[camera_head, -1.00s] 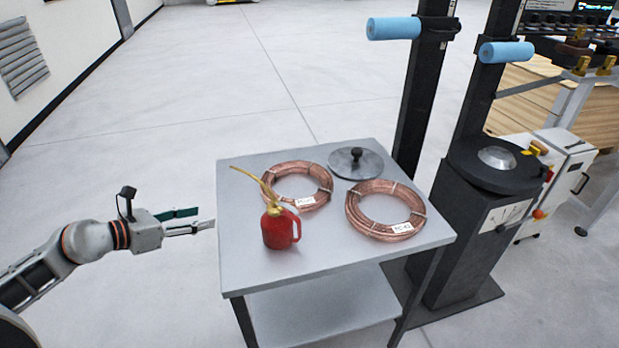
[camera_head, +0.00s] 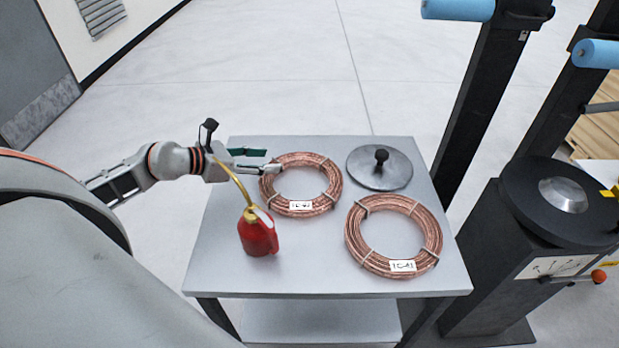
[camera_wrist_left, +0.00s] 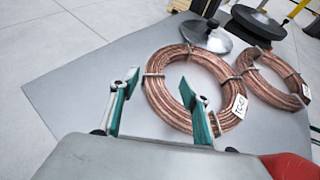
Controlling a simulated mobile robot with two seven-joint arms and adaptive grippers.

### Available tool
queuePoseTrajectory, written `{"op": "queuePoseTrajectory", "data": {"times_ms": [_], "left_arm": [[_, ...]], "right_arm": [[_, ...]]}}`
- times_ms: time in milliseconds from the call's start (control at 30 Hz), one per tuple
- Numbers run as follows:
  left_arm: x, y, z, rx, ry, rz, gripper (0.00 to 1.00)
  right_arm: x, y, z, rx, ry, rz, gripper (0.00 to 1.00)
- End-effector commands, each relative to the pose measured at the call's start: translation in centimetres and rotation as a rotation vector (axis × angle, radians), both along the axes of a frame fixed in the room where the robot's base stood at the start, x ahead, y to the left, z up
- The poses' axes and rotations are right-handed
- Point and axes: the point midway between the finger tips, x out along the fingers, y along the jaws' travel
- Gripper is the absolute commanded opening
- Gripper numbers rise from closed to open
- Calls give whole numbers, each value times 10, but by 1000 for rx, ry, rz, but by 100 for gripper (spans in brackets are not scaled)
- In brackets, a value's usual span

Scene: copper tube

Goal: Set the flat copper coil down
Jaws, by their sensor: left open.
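Two flat copper coils lie on the grey table (camera_head: 320,284). The left coil (camera_head: 325,165) has a white label and ties, and also shows in the left wrist view (camera_wrist_left: 160,100). The right coil (camera_head: 432,225) lies nearer the table's front right and shows in the left wrist view (camera_wrist_left: 285,95). My left gripper (camera_head: 272,160) is open at the left coil's left side. In the wrist view, one finger is outside the ring to the left and the other overlaps the ring's near left part. I cannot tell whether it touches. My right gripper is not in view.
A red oil can (camera_head: 258,235) with a yellow spout stands close in front of my left gripper. A grey lid with a black knob (camera_head: 380,172) lies at the table's back. A black machine (camera_head: 490,250) stands to the right.

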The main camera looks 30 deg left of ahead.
Motion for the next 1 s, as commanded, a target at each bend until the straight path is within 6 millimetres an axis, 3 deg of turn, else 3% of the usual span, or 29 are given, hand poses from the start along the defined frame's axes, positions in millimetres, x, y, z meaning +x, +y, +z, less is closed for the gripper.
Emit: {"op": "queuePoseTrajectory", "data": {"times_ms": [433, 800, 1000], "left_arm": [[24, -8, -13, 0, -1, 0, 46], [59, -18, -31, -1, -1, 0, 46], [62, -20, -34, 0, 0, -1, 46]], "right_arm": [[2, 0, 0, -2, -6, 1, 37], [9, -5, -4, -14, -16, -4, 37], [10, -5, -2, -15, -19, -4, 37]]}}
